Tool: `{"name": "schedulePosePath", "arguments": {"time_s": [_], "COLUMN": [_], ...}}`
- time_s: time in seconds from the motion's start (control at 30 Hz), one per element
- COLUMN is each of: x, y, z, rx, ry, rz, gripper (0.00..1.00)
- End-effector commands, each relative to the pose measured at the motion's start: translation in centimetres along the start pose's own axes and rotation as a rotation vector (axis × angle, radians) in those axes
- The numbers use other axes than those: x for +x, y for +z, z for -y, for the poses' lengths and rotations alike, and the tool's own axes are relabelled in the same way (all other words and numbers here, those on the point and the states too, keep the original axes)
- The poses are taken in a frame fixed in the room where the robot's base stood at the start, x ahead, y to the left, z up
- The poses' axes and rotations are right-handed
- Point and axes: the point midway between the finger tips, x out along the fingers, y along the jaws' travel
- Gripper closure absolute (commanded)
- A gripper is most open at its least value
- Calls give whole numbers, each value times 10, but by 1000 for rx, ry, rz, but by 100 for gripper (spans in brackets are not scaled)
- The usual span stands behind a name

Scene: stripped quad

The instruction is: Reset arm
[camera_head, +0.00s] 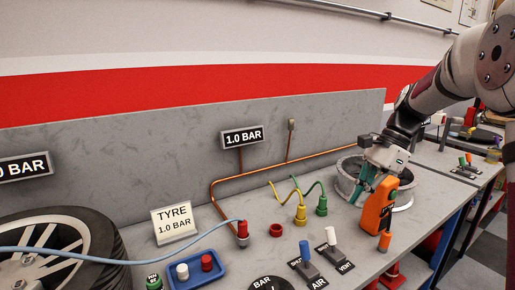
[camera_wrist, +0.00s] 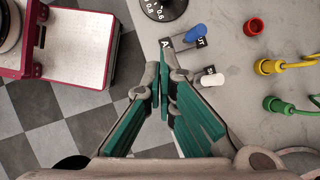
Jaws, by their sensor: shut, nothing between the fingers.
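My gripper (camera_head: 366,187) shows at the right of the head view, pointing down over the bench near the metal ring. In the wrist view its teal fingers (camera_wrist: 164,75) come together at the tips with nothing between them. The fingertips appear beside the blue lever (camera_wrist: 195,33) and white lever (camera_wrist: 212,79). An orange object (camera_head: 378,208) is close to the gripper in the head view; whether they touch I cannot tell.
The grey bench (camera_head: 345,268) holds a red fitting (camera_head: 276,230), yellow connector (camera_head: 300,215), green connector (camera_head: 321,206), metal ring (camera_head: 403,200), blue tray (camera_head: 196,274) and tyre (camera_head: 100,235). A red-framed white-topped unit (camera_wrist: 75,45) stands on the checkered floor beyond the bench edge.

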Motion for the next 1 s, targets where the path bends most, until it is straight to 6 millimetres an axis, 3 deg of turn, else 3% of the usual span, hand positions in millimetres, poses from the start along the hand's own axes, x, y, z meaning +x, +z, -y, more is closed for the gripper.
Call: {"name": "schedulePosePath", "arguments": {"time_s": [0.03,0.2,0.5,0.8,1.0], "x": [-10,-27,-36,-21,-7], "y": [17,57,107,126,126], "z": [-16,-66,-161,-252,-287], "rx": [-67,-304,-733,-1158,-1358], "ry": [-12,-35,-45,-10,24], "rz": [-31,-140,-348,-570,-682], "gripper": [100,100,100,100,100]}}
